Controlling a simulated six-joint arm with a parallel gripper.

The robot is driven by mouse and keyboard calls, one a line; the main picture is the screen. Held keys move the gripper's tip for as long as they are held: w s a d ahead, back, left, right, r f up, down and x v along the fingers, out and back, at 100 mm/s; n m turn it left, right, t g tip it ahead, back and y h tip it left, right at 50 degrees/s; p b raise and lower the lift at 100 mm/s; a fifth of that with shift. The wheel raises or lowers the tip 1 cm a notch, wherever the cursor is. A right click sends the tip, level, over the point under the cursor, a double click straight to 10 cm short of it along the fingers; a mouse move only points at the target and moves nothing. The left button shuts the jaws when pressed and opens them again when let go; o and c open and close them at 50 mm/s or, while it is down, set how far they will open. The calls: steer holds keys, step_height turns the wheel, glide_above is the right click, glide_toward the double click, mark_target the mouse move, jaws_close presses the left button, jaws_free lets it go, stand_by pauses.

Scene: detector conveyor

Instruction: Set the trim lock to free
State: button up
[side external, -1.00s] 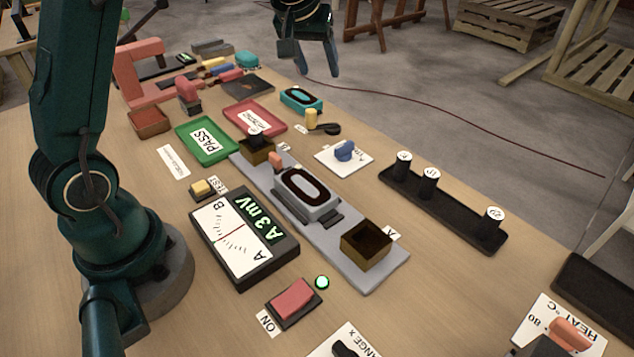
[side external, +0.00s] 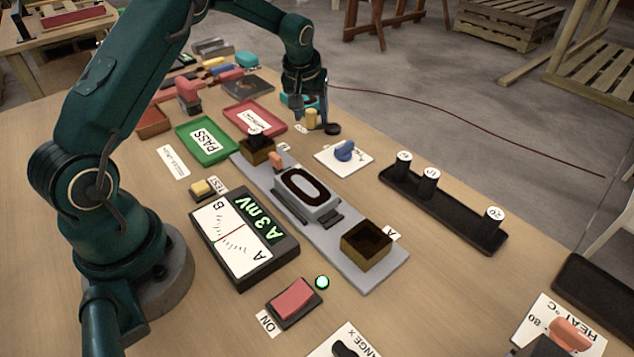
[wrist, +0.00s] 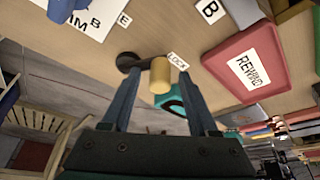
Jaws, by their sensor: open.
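The trim lock is a short yellow cylinder (side external: 311,119) joined to a dark, rounded lever piece (side external: 332,129). A small LOCK label (wrist: 178,61) lies beside it in the wrist view. My gripper (side external: 309,113) is open and low over the lock. In the wrist view its two fingers reach to either side of the yellow cylinder (wrist: 160,75), with gaps visible on both sides. Whether either finger touches it cannot be told. The lock's set position cannot be read. The blue trim knob (side external: 345,151) sits on a white plate in front of the lock.
A red tray (side external: 275,125) and a green PASS tray (side external: 225,150) lie to the left. A teal block (wrist: 174,105) is close behind the lock. The grey rail (side external: 375,278) with brown boxes runs in front.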

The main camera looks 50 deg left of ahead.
jaws_close()
steer(key=shift+d, duration=0.15)
steer(key=n, duration=0.2)
steer(key=d+n+g, duration=0.1)
steer(key=d+n+y, duration=0.1)
steer(key=n, duration=0.1)
steer(key=shift+s+d+n+g, duration=0.2)
steer(key=shift+n+g, duration=0.1)
steer(key=shift+g, duration=0.1)
steer(key=shift+d+n+g+y, duration=0.3)
steer(key=shift+d+n+g, duration=0.15)
steer(key=shift+n, duration=0.75)
steer(key=shift+w+d+n+g, duration=0.25)
steer(key=shift+w+d+n, duration=0.05)
steer(key=shift+n, duration=0.6)
steer(key=shift+d+n, duration=0.25)
steer(key=shift+n, duration=0.25)
